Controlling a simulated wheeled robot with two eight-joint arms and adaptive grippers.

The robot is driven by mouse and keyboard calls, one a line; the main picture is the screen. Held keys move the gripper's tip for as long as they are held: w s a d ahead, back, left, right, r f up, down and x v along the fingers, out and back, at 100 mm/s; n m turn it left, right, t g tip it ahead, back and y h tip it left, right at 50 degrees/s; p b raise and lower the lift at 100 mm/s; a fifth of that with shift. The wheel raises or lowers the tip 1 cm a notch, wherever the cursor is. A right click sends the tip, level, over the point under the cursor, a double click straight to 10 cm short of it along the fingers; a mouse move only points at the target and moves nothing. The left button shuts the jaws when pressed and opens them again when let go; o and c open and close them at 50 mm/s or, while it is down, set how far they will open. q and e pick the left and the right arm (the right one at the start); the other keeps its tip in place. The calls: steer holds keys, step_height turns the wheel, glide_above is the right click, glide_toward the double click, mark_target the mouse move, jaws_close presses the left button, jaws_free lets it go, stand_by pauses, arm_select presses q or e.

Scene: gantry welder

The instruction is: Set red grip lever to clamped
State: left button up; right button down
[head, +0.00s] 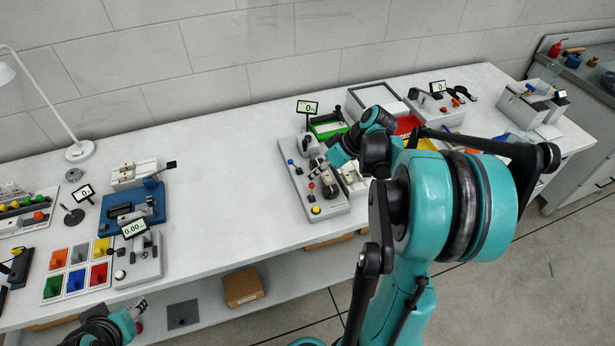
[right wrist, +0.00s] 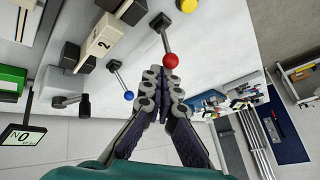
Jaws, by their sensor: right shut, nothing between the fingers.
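The red grip lever is a thin grey rod with a red ball (right wrist: 172,61) at its end; it stands on a grey device plate (head: 330,211). In the head view its red ball (head: 311,185) shows just below my right gripper (head: 317,170). In the right wrist view my right gripper (right wrist: 163,84) is shut and empty, its fingertips close to the red ball. I cannot tell whether they touch it. My left gripper (head: 140,308) is low at the bottom left, away from the device; its finger state is unclear.
A blue-ball lever (right wrist: 128,95) and a yellow knob (right wrist: 187,5) flank the red lever. A small display (head: 307,107) stands behind the device. Coloured bins (head: 408,124) and another device stand to the right. The table left of the plate is clear.

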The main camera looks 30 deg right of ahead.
steer(key=shift+s+d+f, duration=0.2)
steer(key=shift+s+d, duration=0.05)
steer(key=shift+d, duration=0.5)
steer(key=shift+a+r, duration=0.1)
steer(key=shift+r+p, duration=0.75)
